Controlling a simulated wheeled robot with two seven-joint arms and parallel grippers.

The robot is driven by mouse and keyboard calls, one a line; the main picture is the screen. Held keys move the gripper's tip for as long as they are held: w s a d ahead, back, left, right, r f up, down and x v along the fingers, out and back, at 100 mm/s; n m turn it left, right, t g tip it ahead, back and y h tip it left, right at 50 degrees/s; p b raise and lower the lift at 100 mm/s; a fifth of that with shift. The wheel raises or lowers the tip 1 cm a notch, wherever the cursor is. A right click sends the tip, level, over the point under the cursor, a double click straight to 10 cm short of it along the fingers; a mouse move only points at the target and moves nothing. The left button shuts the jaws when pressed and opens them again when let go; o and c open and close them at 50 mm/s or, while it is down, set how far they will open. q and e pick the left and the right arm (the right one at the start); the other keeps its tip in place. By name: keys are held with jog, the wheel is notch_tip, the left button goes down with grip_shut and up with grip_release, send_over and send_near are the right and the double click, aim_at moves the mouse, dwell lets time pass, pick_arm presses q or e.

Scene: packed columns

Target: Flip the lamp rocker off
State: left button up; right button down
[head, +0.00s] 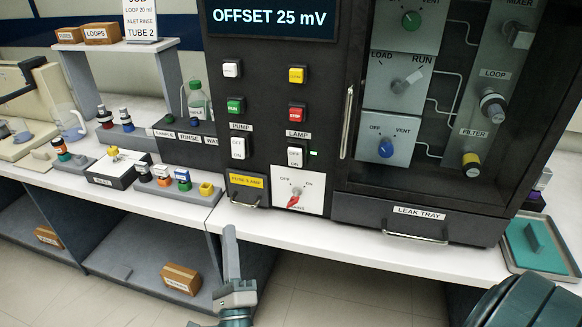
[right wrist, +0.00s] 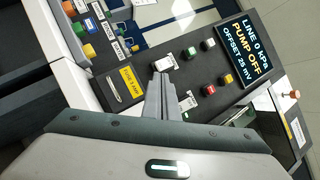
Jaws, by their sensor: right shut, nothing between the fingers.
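The lamp rocker (head: 295,157) is a white switch marked OFF at the top and ON at the bottom, below the LAMP label on the black panel. A small green light (head: 314,153) glows to its right. My right gripper (head: 229,232) is shut and empty, below and left of the rocker, in front of the panel's lower edge and apart from it. In the right wrist view the lamp rocker (right wrist: 188,103) shows just right of the closed fingers (right wrist: 160,78), partly hidden. The pump rocker (right wrist: 165,63) is beyond the fingertips. My left gripper is not in view.
The pump rocker (head: 238,147) sits left of the lamp rocker. A red-handled knob (head: 295,198) is below it, beside a yellow-labelled drawer (head: 247,188). Coloured buttons are above. A vertical door handle (head: 347,122) stands to the right, and the leak tray (head: 420,218) juts out lower right.

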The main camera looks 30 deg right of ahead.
aim_at(295, 155)
jog(key=s+d+r+m+g+h, duration=0.5)
jog(key=d+r+m+g, duration=0.2)
jog(key=m, duration=1)
jog(key=shift+s+d+r+m+g+h, duration=0.3)
jog(key=shift+d+r+g, duration=0.1)
jog(key=shift+d+r, duration=0.2)
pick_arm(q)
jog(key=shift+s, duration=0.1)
pick_arm(e)
jog(key=shift+w, duration=0.1)
